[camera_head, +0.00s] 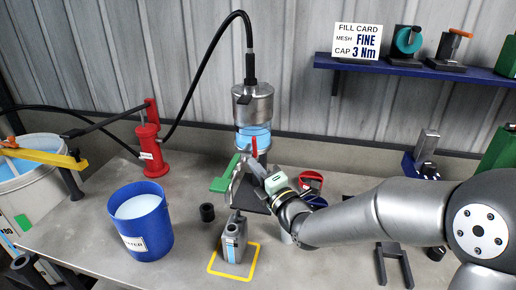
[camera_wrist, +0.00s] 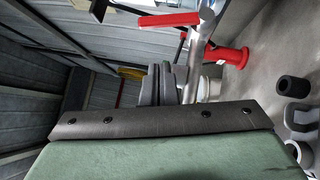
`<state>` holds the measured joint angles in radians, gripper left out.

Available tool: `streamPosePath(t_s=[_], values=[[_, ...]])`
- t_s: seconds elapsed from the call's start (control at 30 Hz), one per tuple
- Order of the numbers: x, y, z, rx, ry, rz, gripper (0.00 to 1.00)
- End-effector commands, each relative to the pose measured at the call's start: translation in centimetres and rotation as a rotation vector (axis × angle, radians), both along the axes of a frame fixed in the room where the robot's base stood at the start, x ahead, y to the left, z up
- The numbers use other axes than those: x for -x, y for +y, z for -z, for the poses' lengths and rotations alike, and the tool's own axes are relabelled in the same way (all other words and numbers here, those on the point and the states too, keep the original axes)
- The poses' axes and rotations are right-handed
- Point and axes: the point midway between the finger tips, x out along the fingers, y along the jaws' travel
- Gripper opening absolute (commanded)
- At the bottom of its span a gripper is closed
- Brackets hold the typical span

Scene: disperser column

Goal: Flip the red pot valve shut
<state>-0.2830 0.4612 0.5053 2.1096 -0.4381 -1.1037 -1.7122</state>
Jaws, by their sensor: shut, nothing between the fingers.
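The metal pot (camera_head: 252,103) with a blue-filled window stands at the back centre, a black hose at its top. Its red valve lever (camera_head: 254,147) shows below the window and looks roughly upright in the head view. The red lever also shows in the wrist view (camera_wrist: 165,20), across the top and just above my fingers. My gripper (camera_head: 255,167) is just below the lever, fingers pointing up and left. In the wrist view its dark fingers (camera_wrist: 160,84) are together and empty. I cannot tell whether they touch the lever.
A grey jug (camera_head: 234,240) stands in a yellow outline below the pot. A blue bucket (camera_head: 141,222) and a red hand pump (camera_head: 151,150) are at left. A blue shelf (camera_head: 420,70) holds the fill card (camera_head: 357,42). A black fork-shaped piece (camera_head: 394,262) lies at front right.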

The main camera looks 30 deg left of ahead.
Motion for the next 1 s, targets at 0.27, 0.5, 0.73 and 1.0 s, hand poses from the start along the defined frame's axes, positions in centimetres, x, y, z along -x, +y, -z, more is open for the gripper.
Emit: streamPosePath(t_s=[0.27,0.5,0.73,1.0], values=[[-3.4,1.7,-1.2,0.001,0.003,0.001,0.0],[-4.1,1.9,-1.2,0.0,0.001,0.001,0.0],[-4.1,1.9,-1.1,0.001,0.002,0.001,0.0],[-4.8,2.1,-1.7,0.045,0.14,-0.001,0.0]])
